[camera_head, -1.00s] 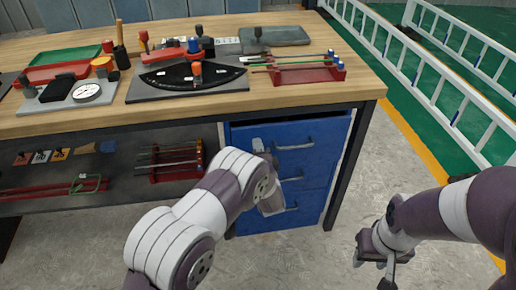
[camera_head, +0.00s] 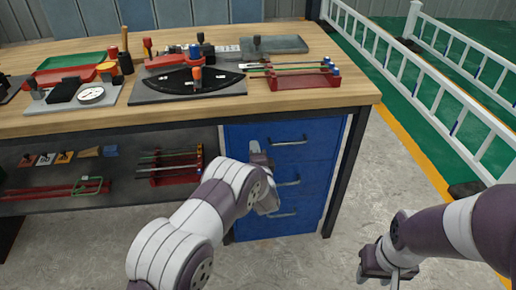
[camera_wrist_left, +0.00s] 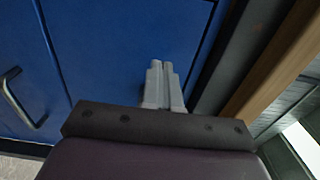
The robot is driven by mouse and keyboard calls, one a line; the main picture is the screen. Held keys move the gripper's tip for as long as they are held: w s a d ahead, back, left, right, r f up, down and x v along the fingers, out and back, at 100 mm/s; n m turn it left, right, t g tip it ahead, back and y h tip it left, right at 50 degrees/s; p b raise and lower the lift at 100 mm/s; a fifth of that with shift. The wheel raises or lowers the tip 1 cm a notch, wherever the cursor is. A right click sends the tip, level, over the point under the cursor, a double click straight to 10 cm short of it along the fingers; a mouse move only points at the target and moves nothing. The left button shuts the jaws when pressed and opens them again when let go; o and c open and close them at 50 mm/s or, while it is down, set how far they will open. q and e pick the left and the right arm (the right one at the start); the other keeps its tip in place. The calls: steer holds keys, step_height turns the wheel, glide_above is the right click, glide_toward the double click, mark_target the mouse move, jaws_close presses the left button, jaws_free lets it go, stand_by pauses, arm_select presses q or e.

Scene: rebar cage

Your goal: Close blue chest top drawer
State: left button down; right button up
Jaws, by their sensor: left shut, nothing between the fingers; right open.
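The blue chest (camera_head: 322,205) stands under the right end of the workbench. Its top drawer (camera_head: 322,135) has a metal handle and looks about level with the fronts below; I cannot make out a clear gap. My left gripper (camera_head: 258,150) is shut and empty at the left part of the top drawer front, its tips pointing up. In the left wrist view the closed fingers (camera_wrist_left: 161,66) are against or very near a blue front (camera_wrist_left: 120,45); contact is not certain. My right gripper (camera_head: 390,275) is open over the floor at the lower right, away from the chest.
The workbench top (camera_head: 190,118) overhangs the chest, and a dark table leg (camera_head: 346,175) stands at its right. Tools lie on the bench and on the lower shelf (camera_head: 120,178). A white railing (camera_head: 420,75) runs at the right. The floor before the chest is clear.

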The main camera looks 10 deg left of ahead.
arm_select(q)
steer(key=p+v, duration=0.2)
steer(key=v, duration=0.9)
steer(key=s+d+f+n+g+h, duration=0.4)
steer(key=s+f+n+g+h, duration=0.3)
steer(key=f+g, duration=0.25)
steer(key=s+a+r+n+g, duration=0.2)
steer(key=s+g, duration=0.1)
steer(key=s, duration=0.3)
steer(key=s+a+r+n+g, duration=0.2)
steer(key=s+g, duration=0.1)
steer(key=s, duration=0.4)
steer(key=s+a+r+n+g+y, duration=0.1)
steer(key=s+a+r+n, duration=0.1)
steer(key=s+a+r, duration=0.65)
step_height(320, 180, up, 26)
steer(key=n+p, duration=0.1)
steer(key=p, duration=2.2)
steer(key=shift+w+r+t, duration=0.2)
steer(key=shift+w+t, duration=0.05)
steer(key=shift+t, duration=0.1)
arm_select(e)
step_height(320, 180, up, 26)
steer(key=shift+s+d+f, duration=0.15)
steer(key=shift+s, duration=0.05)
